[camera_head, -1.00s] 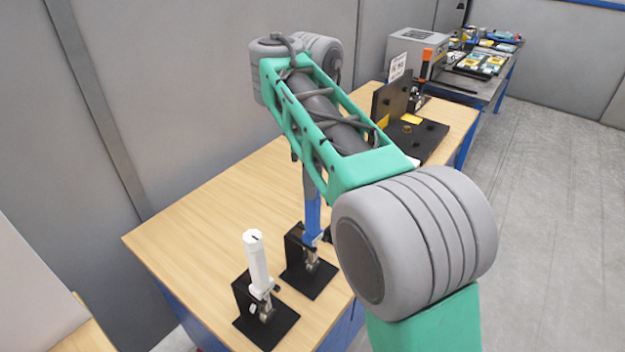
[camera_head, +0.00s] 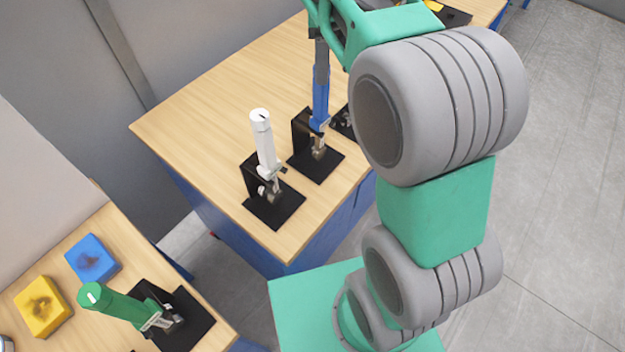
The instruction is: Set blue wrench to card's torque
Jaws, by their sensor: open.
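The blue wrench (camera_head: 320,100) stands upright in a black holder (camera_head: 305,132) on the wooden table. The slim dark grey end of my arm, which looks like my gripper (camera_head: 321,68), is directly above it, at or close to its top. The fingertips are too small to make out, and whether they touch the wrench cannot be told. The wrench's setting and scale cannot be read. My arm's green and grey links hide part of the area to the right. The torque card is not in the present view.
A white wrench (camera_head: 262,140) stands in its own holder left of the blue one. A green wrench (camera_head: 118,304) leans on a nearer table with blue (camera_head: 92,258) and yellow (camera_head: 42,306) blocks. Another black holder (camera_head: 343,122) is partly hidden. The table's left part is bare.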

